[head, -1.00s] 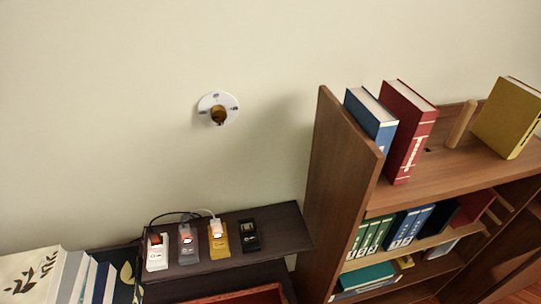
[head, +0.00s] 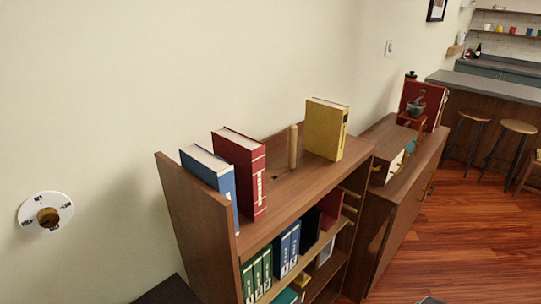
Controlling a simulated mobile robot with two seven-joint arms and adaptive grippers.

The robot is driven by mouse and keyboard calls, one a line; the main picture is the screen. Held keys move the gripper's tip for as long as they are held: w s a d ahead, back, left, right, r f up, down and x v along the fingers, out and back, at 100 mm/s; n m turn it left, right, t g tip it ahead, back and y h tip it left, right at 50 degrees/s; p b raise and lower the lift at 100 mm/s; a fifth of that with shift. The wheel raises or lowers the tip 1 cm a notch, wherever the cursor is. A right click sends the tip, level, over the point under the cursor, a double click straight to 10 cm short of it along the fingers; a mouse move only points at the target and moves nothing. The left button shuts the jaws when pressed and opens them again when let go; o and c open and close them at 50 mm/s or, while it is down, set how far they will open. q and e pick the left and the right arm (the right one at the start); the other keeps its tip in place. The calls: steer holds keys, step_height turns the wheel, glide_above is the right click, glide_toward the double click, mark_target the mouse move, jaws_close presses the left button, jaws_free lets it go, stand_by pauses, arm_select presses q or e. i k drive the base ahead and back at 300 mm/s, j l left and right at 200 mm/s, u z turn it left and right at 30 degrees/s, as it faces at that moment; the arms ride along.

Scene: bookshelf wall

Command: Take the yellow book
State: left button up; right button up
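The yellow book (head: 325,130) stands upright on the top board of the wooden bookshelf (head: 290,213), near its right end. A short wooden peg (head: 293,147) stands just left of it. A red book (head: 240,172) and a blue book (head: 211,180) stand upright at the left end of the same board, beside the tall side panel. Neither of my grippers shows in the head view.
Lower shelves hold green binders (head: 257,274) and blue binders (head: 287,245). A wooden cabinet (head: 405,200) with a coffee grinder (head: 415,110) adjoins on the right. Stools (head: 516,128) and a counter stand farther back. The wooden floor (head: 460,235) at right looks clear.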

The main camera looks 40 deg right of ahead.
mark_target(326, 122)
steer(key=z, duration=1.7)
